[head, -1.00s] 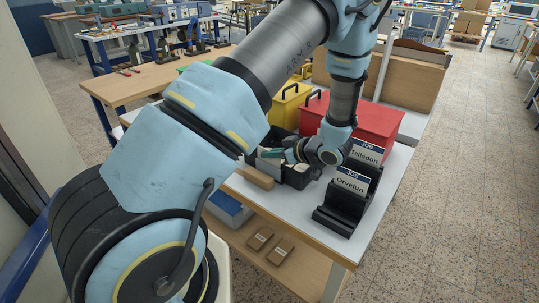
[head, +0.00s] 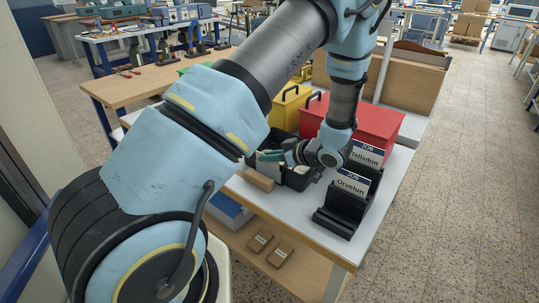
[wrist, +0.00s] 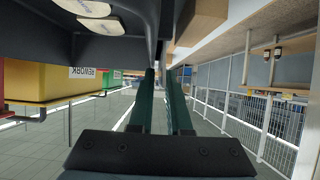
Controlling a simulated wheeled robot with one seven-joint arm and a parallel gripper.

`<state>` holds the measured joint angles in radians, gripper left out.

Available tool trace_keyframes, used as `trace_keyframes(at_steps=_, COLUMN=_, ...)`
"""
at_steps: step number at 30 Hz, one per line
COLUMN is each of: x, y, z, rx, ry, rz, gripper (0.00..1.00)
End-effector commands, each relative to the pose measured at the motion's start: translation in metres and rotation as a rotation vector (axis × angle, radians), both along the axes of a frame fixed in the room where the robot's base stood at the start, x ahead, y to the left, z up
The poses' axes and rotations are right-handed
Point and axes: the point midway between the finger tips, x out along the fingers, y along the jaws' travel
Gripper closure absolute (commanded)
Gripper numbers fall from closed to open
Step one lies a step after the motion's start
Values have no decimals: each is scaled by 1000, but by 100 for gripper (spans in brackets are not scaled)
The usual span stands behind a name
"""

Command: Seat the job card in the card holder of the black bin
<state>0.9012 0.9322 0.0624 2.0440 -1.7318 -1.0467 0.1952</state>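The black bin (head: 297,177) stands on the table beside the red bin. It holds pale pieces, and its dark wall (wrist: 100,50) fills the upper left of the wrist view. My gripper (head: 270,155) is at the bin's near side, partly hidden by my arm. In the wrist view its two green fingers (wrist: 161,75) stand a little apart, with a narrow light gap between them, and their tips are beside the bin's wall. No card face shows there; the card holder cannot be made out clearly. Two job cards, Telisdon (head: 366,155) and Orvelun (head: 352,184), stand in a black stepped rack (head: 335,220).
The red bin (head: 378,125) and yellow bin (head: 290,108) stand behind the black bin. A wooden block (head: 258,180) lies at the table's front edge, close to my gripper. The white table top (head: 298,208) is bare left of the rack. Small boxes (head: 280,254) lie on the shelf below.

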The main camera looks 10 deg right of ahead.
Motion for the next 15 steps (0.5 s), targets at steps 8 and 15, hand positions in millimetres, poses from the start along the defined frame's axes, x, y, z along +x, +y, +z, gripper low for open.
trace_keyframes(at_steps=8, x=-42, y=-43, z=28, rx=-11, ry=18, rz=-15, gripper=68)
trace_keyframes(at_steps=15, x=-67, y=-67, z=48, rx=-10, ry=13, rz=-14, gripper=68)
